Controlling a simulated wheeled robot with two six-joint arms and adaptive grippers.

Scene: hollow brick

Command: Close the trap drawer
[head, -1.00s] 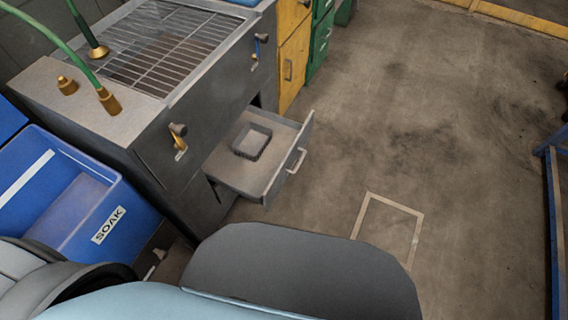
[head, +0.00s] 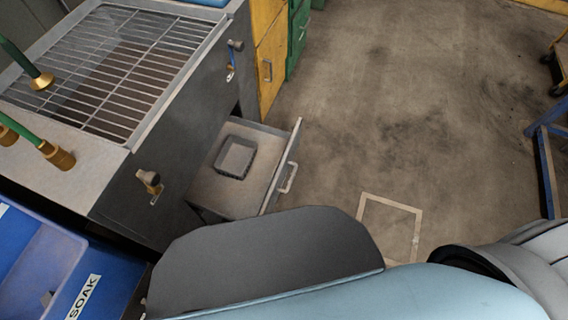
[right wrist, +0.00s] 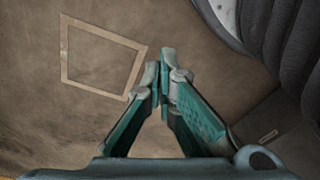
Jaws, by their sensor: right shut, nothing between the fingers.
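The trap drawer (head: 222,188) is pulled out of the grey bench front in the head view, low down. It has a light front panel with a bar handle (head: 288,178) on its right side. A small grey square tray (head: 235,158) lies inside it. My right gripper (right wrist: 161,78) shows in the right wrist view, its fingertips together over bare floor with nothing between them. The drawer is not in that view. Neither gripper shows in the head view, and my own body covers the area in front of the drawer.
The grey bench has a wire grate (head: 110,65) on top and small levers on its front. A blue SOAK bin (head: 30,262) stands at lower left. Yellow (head: 270,62) and green cabinets stand beyond the bench. The floor right of the drawer is clear, with a taped rectangle (head: 391,202).

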